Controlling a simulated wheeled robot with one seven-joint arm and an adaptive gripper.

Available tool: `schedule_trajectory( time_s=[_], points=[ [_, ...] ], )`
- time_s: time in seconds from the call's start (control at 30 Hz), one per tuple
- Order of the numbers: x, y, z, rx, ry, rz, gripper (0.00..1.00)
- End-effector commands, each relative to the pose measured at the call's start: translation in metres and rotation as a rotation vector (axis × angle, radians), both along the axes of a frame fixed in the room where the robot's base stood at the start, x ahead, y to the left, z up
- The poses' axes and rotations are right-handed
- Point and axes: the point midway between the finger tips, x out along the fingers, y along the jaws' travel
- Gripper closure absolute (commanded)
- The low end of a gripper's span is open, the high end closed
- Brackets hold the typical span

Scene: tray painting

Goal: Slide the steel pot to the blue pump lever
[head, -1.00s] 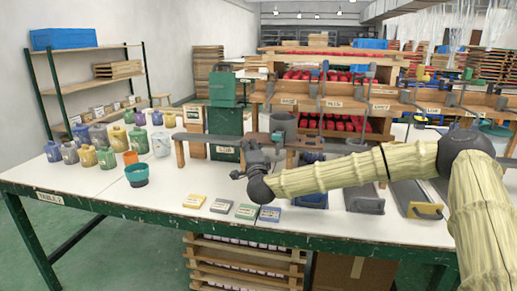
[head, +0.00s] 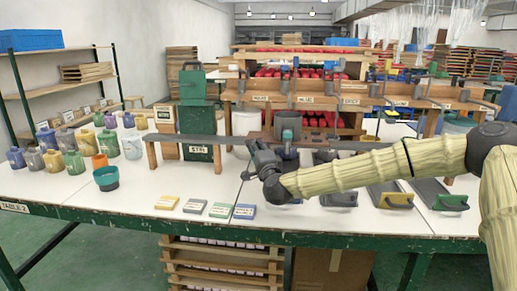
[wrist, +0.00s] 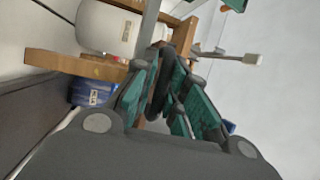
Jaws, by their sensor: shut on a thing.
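The steel pot (head: 288,122) is a grey cylinder standing upright on the long rail behind the front table's middle. My gripper (head: 264,158) is at the rail, just in front of and left of the pot, and is shut on it. In the wrist view, the teal fingers (wrist: 165,95) close around a dark curved part (wrist: 162,78), which looks like the pot's handle; the pot's body is not clear there. The blue pump lever (head: 295,64) rises from the wooden bench behind, almost directly above the pot in the head view.
A white bucket (head: 245,122) stands behind the rail, left of the pot; it also shows in the wrist view (wrist: 106,28). A green machine (head: 196,115) is further left. Other levers line the bench to the right.

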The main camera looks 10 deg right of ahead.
Motion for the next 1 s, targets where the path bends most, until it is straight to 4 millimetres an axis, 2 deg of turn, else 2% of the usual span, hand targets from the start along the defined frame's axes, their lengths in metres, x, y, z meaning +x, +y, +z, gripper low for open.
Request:
schedule_trajectory(
  time_s=[0.03, 0.13, 0.43, 0.57, 0.67, 1.0],
  points=[
    [0.001, -0.002, 0.008, -0.001, -0.011, -0.004, 0.84],
    [0.001, -0.002, 0.007, 0.0, -0.01, -0.005, 0.68],
    [0.0, -0.002, 0.003, 0.0, -0.005, -0.004, 0.68],
    [-0.007, -0.003, 0.001, 0.0, -0.004, -0.003, 0.68],
    [-0.02, -0.005, -0.001, 0.001, -0.003, -0.003, 0.68],
    [-0.081, -0.012, -0.01, 0.001, -0.004, -0.002, 0.68]
  ],
)
